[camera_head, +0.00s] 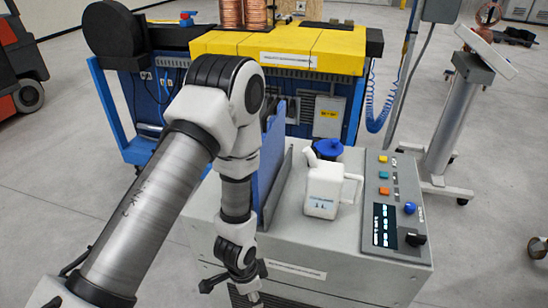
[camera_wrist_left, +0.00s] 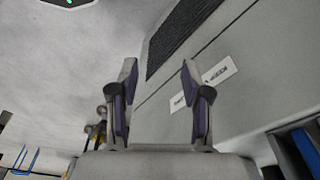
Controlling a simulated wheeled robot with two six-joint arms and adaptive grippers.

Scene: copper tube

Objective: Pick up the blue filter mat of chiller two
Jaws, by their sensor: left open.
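A thin blue sheet (camera_head: 268,172), which looks like the blue filter mat, stands upright in a grey holder (camera_head: 279,185) at the left of the chiller's top. My left arm hides part of it in the head view. The chiller (camera_head: 335,235) is a pale grey box with a label on its front. My left gripper is low in front of the chiller in the head view; in the left wrist view it (camera_wrist_left: 159,68) is open, with nothing between the fingers. There, the chiller's label (camera_wrist_left: 205,89) and dark grille (camera_wrist_left: 180,35) lie beyond the fingers. My right gripper is out of view.
A white jug (camera_head: 322,196) and a blue cap (camera_head: 329,148) stand on the chiller beside a button panel (camera_head: 392,205). Behind is a blue bench (camera_head: 310,105) with a yellow top and copper coils (camera_head: 243,14). A grey stand (camera_head: 455,120) is at right; floor between is open.

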